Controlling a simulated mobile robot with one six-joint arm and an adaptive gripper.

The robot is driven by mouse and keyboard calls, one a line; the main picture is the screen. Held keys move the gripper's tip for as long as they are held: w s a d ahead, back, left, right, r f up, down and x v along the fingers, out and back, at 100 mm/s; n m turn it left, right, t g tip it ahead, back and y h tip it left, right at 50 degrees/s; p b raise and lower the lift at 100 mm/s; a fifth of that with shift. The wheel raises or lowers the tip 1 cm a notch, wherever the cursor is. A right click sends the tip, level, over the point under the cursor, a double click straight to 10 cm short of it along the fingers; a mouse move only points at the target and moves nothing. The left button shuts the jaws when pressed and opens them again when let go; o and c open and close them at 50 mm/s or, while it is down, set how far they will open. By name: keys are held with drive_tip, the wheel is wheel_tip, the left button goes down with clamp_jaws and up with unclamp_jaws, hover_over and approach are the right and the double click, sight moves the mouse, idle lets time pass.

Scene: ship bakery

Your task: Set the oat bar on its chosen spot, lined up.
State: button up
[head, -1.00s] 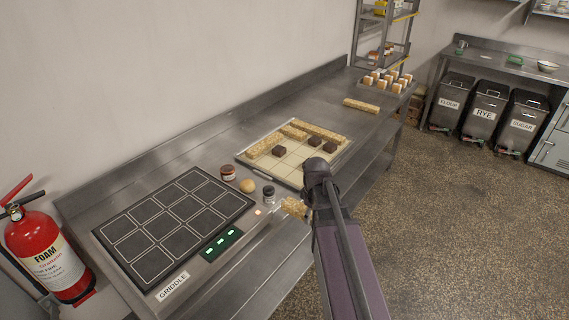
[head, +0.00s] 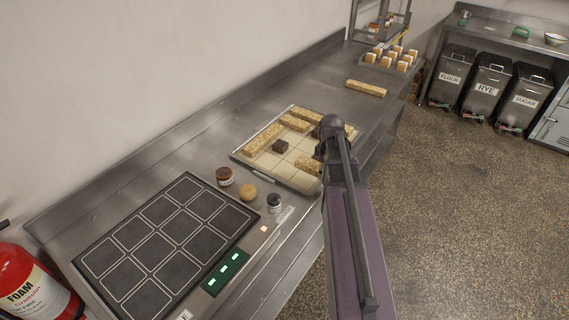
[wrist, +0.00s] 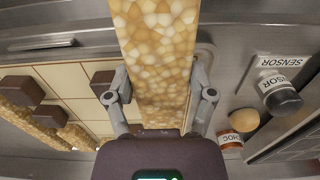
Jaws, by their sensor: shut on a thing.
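My gripper (wrist: 160,93) is shut on an oat bar (wrist: 157,50), with one finger on each long side. In the head view the held bar (head: 308,165) shows over the near right part of a cream gridded tray (head: 268,165); whether it touches the tray cannot be told. My arm hides the tray's right side. Other oat bars lie along the tray's left (head: 263,138) and far (head: 294,123) edges. A dark brown cube (head: 280,146) sits on the grid. In the wrist view several brown cubes (wrist: 22,89) show left of the held bar.
A loose oat bar (head: 366,88) lies farther along the counter, before a tray of small cakes (head: 390,58). The counter between is clear.

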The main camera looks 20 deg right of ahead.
drive_tip(key=shift+w+d, duration=0.25)
drive_tip(key=shift+w, duration=0.05)
drive_tip(key=shift+s, duration=0.1)
drive_tip(key=b, duration=0.1)
hover_over(286, 169)
drive_tip(key=s, duration=0.1)
drive_tip(key=shift+d+f, duration=0.3)
drive_tip(key=shift+f, duration=0.35)
drive_tip(key=shift+w+a, duration=0.3)
drive_tip(key=shift+w, duration=0.05)
drive_tip(key=shift+w+a+f+b, duration=0.15)
drive_tip(key=shift+f+b, duration=0.15)
drive_tip(key=shift+b, duration=0.2)
drive_tip(key=shift+f+b, duration=1.55)
